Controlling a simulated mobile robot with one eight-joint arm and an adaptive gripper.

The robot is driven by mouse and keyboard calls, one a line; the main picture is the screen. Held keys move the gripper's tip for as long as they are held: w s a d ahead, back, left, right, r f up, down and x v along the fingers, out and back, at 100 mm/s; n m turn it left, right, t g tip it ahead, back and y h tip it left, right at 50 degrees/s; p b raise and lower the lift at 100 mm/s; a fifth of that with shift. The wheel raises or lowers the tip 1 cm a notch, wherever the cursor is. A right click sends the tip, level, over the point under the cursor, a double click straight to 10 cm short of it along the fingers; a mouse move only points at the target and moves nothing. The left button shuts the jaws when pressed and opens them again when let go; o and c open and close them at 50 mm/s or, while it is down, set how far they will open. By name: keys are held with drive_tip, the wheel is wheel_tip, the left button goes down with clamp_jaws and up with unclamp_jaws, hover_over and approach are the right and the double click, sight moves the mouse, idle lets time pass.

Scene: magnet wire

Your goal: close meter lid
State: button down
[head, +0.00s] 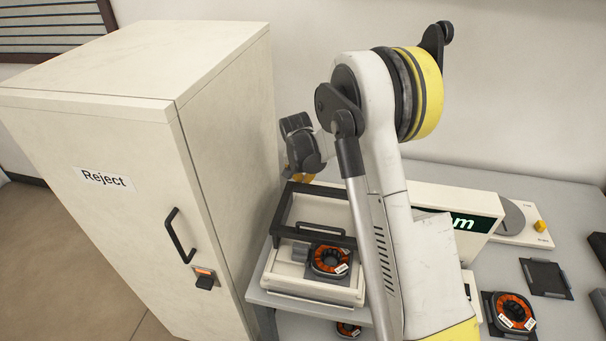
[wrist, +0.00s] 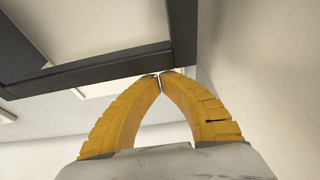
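The meter (head: 285,283) stands beside the white cabinet, with an orange-wound coil (head: 331,261) in its bay. Its dark-framed lid (head: 283,208) appears raised at the back, leaving the coil uncovered. In the wrist view the dark lid frame (wrist: 100,68) crosses the upper left. My gripper (head: 301,177) is behind the lid's upper edge, partly hidden by its own wrist. In the wrist view the yellow fingers of my gripper (wrist: 160,75) come together at the tips with nothing between them. The tips are at or very near the frame's edge; I cannot tell whether they touch.
The tall white Reject cabinet (head: 140,130) stands close on the left. A wall is behind. On the grey table, a green-lit display (head: 475,223), a coil on a dark pad (head: 513,312) and an empty dark pad (head: 546,277) sit to the right.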

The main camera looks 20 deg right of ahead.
sight(293, 210)
drive_tip(key=shift+s+a+r+b, duration=0.15)
drive_tip(key=shift+s+a, duration=0.25)
drive_tip(key=shift+s, duration=0.25)
drive_tip(key=shift+s+a+r+b, duration=0.15)
drive_tip(key=shift+s+a, duration=0.25)
drive_tip(key=shift+s, duration=0.2)
drive_tip(key=shift+f, duration=0.1)
drive_tip(key=s+a, duration=0.2)
drive_tip(key=s, duration=0.1)
drive_tip(key=s+a, duration=0.2)
drive_tip(key=s, duration=0.1)
drive_tip(key=s+a, duration=0.2)
drive_tip(key=s, duration=0.1)
drive_tip(key=shift+s+a, duration=0.1)
